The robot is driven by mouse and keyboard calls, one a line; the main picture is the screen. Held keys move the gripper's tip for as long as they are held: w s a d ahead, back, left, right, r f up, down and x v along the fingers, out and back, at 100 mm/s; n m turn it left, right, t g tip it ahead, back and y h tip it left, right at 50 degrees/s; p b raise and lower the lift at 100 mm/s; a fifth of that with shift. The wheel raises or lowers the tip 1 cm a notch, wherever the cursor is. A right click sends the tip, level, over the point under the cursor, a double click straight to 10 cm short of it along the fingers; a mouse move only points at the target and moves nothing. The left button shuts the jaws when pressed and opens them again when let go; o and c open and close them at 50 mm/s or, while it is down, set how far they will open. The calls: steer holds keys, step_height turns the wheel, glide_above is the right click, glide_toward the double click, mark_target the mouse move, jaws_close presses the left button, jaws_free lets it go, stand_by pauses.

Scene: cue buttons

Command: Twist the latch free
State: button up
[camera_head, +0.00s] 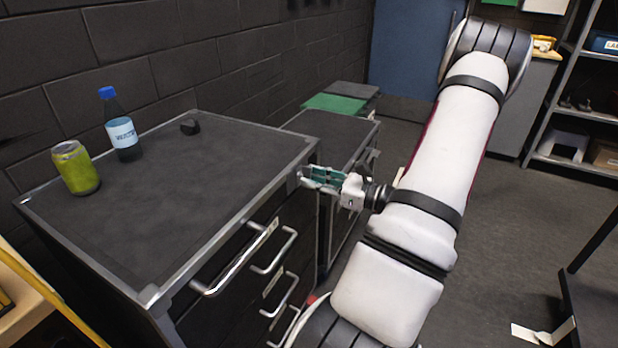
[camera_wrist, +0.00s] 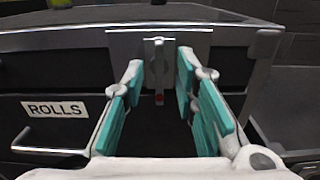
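The latch (camera_wrist: 158,68) is a narrow upright grey bar with a small red spot at its lower end. It sits on a metal plate (camera_wrist: 120,48) at the top of the cabinet front, just under the top edge. My gripper (camera_wrist: 158,80) is open, with one teal-padded finger on each side of the latch, apart from it in the picture. How close the fingertips are in depth is hard to tell. In the head view my gripper (camera_head: 312,176) is at the cabinet's near right corner, and the latch is hidden there.
The dark cabinet (camera_head: 210,190) carries a green can (camera_head: 75,168), a water bottle (camera_head: 122,130) and a small black object (camera_head: 190,127). Drawer handles (camera_head: 235,268) stick out of its front. A drawer label reads ROLLS (camera_wrist: 55,108). Open floor (camera_head: 500,235) lies to the right.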

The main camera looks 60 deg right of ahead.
steer(key=s, duration=1)
steer(key=shift+d, duration=0.4)
